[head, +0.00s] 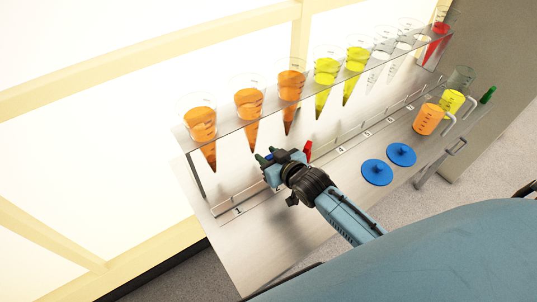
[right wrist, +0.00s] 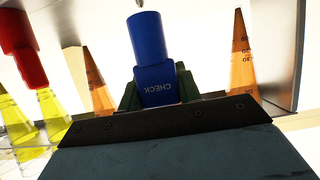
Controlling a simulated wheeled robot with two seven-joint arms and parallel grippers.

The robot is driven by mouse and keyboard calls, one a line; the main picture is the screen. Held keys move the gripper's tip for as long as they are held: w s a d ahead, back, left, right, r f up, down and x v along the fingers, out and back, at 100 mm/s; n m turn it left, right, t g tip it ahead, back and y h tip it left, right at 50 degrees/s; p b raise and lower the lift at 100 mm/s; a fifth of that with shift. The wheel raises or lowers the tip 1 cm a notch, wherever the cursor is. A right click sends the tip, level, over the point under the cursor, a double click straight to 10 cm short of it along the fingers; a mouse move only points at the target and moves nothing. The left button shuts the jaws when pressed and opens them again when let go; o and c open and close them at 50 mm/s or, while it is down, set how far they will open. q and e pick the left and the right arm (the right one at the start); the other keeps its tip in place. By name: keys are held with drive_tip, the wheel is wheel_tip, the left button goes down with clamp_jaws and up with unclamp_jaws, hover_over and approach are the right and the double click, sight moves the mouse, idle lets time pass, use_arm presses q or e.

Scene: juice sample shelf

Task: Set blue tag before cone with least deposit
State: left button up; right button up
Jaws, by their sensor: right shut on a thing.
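Imhoff-style cones hang in a clear rack: three orange ones, the left (head: 202,125), the second (head: 249,103) and the third (head: 290,85), two yellow ones (head: 326,72), several clear ones (head: 382,48) and a red one (head: 435,42). Deposits are too small to compare. My right gripper (head: 272,160) is low before the rack near the second cone. It is shut on the blue tag (right wrist: 150,38), marked CHECK, which shows between its fingers in the right wrist view. Whether the tag touches the shelf cannot be told. My left gripper is out of view.
A red tag (head: 308,150) stands just right of my gripper; it also shows in the wrist view (right wrist: 22,50). Two blue lids (head: 377,172), an orange beaker (head: 429,119), a yellow beaker (head: 452,101) and a green object (head: 488,95) are at right. The front left counter (head: 250,235) is clear.

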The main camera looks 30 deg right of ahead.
drive_tip(key=shift+f+b, duration=0.65)
drive_tip(key=shift+f, duration=0.45)
drive_tip(key=shift+p, duration=0.3)
drive_tip(key=shift+f+b, duration=0.45)
drive_tip(key=shift+f, duration=0.3)
idle(0.4)
drive_tip(key=o, duration=1)
drive_tip(key=shift+o, duration=0.2)
drive_tip(key=p+v, duration=0.2)
drive_tip(key=v, duration=1.1)
drive_tip(key=shift+p, duration=0.3)
